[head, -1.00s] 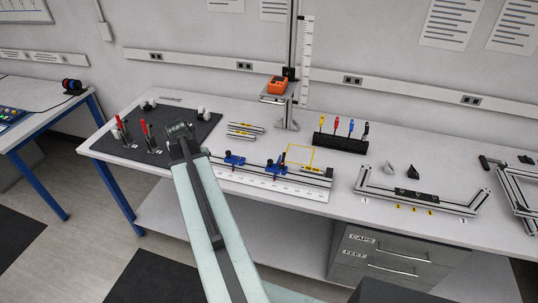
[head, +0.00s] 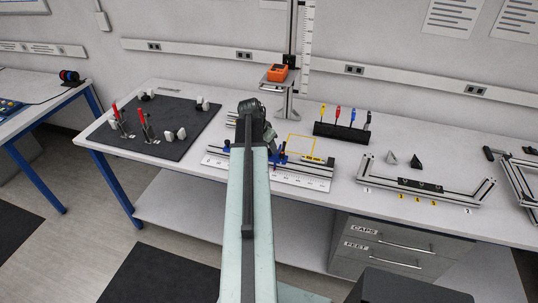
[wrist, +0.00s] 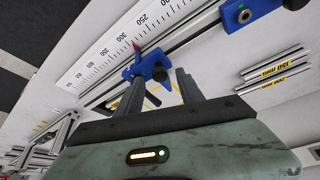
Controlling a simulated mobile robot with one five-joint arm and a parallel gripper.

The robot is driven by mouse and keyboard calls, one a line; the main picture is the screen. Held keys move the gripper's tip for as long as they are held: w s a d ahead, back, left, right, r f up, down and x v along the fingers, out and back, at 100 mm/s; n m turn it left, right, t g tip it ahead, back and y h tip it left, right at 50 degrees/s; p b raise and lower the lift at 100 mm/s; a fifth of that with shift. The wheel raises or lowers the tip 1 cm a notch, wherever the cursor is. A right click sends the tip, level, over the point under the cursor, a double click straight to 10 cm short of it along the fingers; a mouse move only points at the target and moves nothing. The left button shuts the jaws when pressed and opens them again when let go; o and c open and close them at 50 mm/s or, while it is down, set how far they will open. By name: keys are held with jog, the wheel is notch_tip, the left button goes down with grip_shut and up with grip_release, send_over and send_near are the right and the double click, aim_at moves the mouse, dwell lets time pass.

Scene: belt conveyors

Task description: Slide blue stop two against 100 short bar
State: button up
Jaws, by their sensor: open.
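In the head view, two blue stops ride the rail behind the white scale (head: 300,181): a left one (head: 226,147) and a right one (head: 280,157). No number is readable on them. A short bar with a yellow label (head: 314,159) lies at the rail's right end, apart from the right stop. My gripper (head: 254,110) is over the rail area. In the wrist view, my gripper (wrist: 160,86) is open and empty, its fingertips near the right stop (wrist: 150,68), which has a red pointer by the 300 mark. The left stop (wrist: 246,12) is farther along. The short bar is not clear there.
Loose bars labelled 150 mm (wrist: 275,75) lie beside the rail. A yellow outline (head: 301,144) marks the table behind it. A rack of coloured tools (head: 341,132), a post with an orange device (head: 278,72), a black mat with red-handled clamps (head: 160,128) and a frame (head: 425,188) stand around.

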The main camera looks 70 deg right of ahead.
jog(key=shift+b+x, duration=0.3)
jog(key=shift+x, duration=0.7)
jog(key=shift+r, duration=0.1)
grip_shut()
jog(key=shift+a, duration=0.1)
dwell(0.4)
